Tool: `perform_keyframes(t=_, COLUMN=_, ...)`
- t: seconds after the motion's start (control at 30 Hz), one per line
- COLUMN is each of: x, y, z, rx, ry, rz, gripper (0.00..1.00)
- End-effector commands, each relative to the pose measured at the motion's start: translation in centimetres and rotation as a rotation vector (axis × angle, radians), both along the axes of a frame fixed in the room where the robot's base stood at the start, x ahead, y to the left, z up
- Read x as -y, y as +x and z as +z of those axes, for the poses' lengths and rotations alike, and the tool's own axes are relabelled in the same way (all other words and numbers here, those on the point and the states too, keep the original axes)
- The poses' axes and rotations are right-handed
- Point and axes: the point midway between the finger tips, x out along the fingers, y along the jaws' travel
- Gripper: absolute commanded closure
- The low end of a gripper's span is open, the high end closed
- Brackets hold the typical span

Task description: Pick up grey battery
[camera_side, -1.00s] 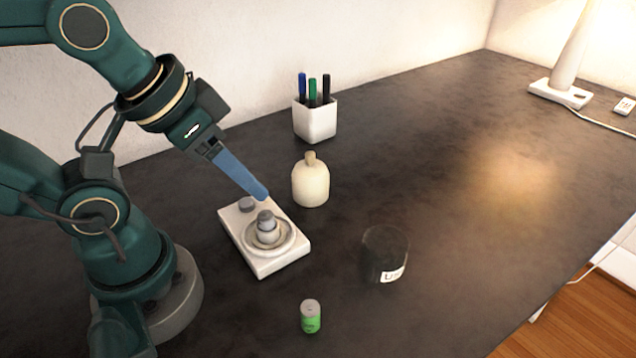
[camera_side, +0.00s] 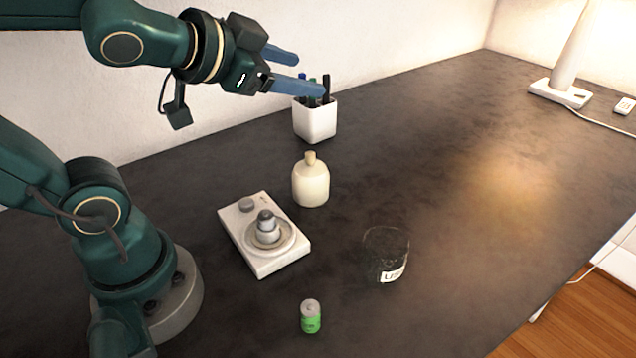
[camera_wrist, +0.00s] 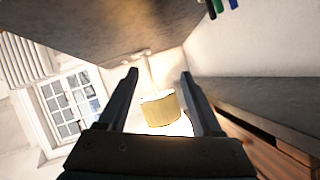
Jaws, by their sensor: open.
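A small upright cylinder, green with a grey top, looks like a battery (camera_side: 310,317) and stands on the dark table near the front. My gripper (camera_side: 309,76) is open and empty, raised high at the back near the pen cup, well above and away from both. In the wrist view its two fingers (camera_wrist: 159,74) are spread and point toward the lamp; neither piece shows there.
A white pen cup (camera_side: 315,122) with several pens stands at the back. A cream bottle (camera_side: 311,185) stands behind the scale. A clear glass with a label (camera_side: 386,262) stands right of the scale. A lamp (camera_side: 560,90) is far right. The table's right half (camera_side: 460,230) is mostly clear.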

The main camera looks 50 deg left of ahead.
Motion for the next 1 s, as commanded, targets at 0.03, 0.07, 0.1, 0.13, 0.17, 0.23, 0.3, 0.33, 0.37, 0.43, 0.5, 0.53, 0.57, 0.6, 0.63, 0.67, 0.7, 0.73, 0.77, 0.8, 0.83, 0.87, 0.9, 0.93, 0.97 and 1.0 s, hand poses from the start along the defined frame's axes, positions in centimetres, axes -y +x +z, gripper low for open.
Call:
perform_keyframes(t=0.03, x=-0.2, y=1.6, z=0.8, rx=0.051, ry=0.072, rz=-0.046, gripper=0.33)
perform_keyframes(t=0.07, x=-0.1, y=2.5, z=1.3, rx=0.082, ry=0.115, rz=-0.084, gripper=0.33)
perform_keyframes(t=0.1, x=0.1, y=3.7, z=1.8, rx=0.116, ry=0.171, rz=-0.141, gripper=0.33)
perform_keyframes(t=0.13, x=0.4, y=4.4, z=1.9, rx=0.137, ry=0.209, rz=-0.187, gripper=0.33)
perform_keyframes(t=0.17, x=0.7, y=5.1, z=2.0, rx=0.153, ry=0.244, rz=-0.239, gripper=0.33)
perform_keyframes(t=0.23, x=1.6, y=6.5, z=1.3, rx=0.172, ry=0.312, rz=-0.371, gripper=0.33)
perform_keyframes(t=0.3, x=2.6, y=7.2, z=-0.2, rx=0.166, ry=0.355, rz=-0.519, gripper=0.33)
perform_keyframes(t=0.33, x=3.0, y=7.3, z=-1.0, rx=0.155, ry=0.363, rz=-0.585, gripper=0.33)
perform_keyframes(t=0.37, x=3.4, y=7.3, z=-2.0, rx=0.142, ry=0.367, rz=-0.652, gripper=0.33)
perform_keyframes(t=0.43, x=4.0, y=6.6, z=-4.6, rx=0.1, ry=0.349, rz=-0.807, gripper=0.33)
perform_keyframes(t=0.5, x=4.4, y=5.2, z=-7.3, rx=0.044, ry=0.304, rz=-0.953, gripper=0.33)
perform_keyframes(t=0.53, x=4.4, y=4.5, z=-8.4, rx=0.017, ry=0.275, rz=-1.012, gripper=0.33)
perform_keyframes(t=0.57, x=4.4, y=3.6, z=-9.4, rx=-0.009, ry=0.242, rz=-1.069, gripper=0.33)
perform_keyframes(t=0.6, x=4.3, y=2.3, z=-10.8, rx=-0.045, ry=0.192, rz=-1.139, gripper=0.33)
perform_keyframes(t=0.63, x=4.1, y=1.2, z=-11.7, rx=-0.071, ry=0.15, rz=-1.189, gripper=0.33)
perform_keyframes(t=0.67, x=3.9, y=0.1, z=-12.5, rx=-0.098, ry=0.105, rz=-1.234, gripper=0.33)
perform_keyframes(t=0.7, x=3.6, y=-1.4, z=-13.6, rx=-0.131, ry=0.041, rz=-1.288, gripper=0.33)
perform_keyframes(t=0.73, x=3.3, y=-2.5, z=-14.2, rx=-0.154, ry=-0.009, rz=-1.323, gripper=0.33)
perform_keyframes(t=0.77, x=3.0, y=-3.5, z=-14.8, rx=-0.175, ry=-0.058, rz=-1.353, gripper=0.33)
perform_keyframes(t=0.8, x=2.6, y=-4.8, z=-15.5, rx=-0.2, ry=-0.117, rz=-1.383, gripper=0.33)
perform_keyframes(t=0.83, x=2.3, y=-5.6, z=-16.0, rx=-0.215, ry=-0.158, rz=-1.4, gripper=0.33)
perform_keyframes(t=0.87, x=2.0, y=-6.3, z=-16.4, rx=-0.227, ry=-0.192, rz=-1.411, gripper=0.33)
perform_keyframes(t=0.9, x=1.6, y=-7.0, z=-16.9, rx=-0.241, ry=-0.23, rz=-1.416, gripper=0.33)
perform_keyframes(t=0.93, x=1.4, y=-7.3, z=-17.3, rx=-0.249, ry=-0.253, rz=-1.415, gripper=0.33)
perform_keyframes(t=0.97, x=1.2, y=-7.6, z=-17.7, rx=-0.255, ry=-0.273, rz=-1.409, gripper=0.33)
perform_keyframes(t=1.0, x=1.0, y=-7.8, z=-18.1, rx=-0.26, ry=-0.296, rz=-1.397, gripper=0.33)
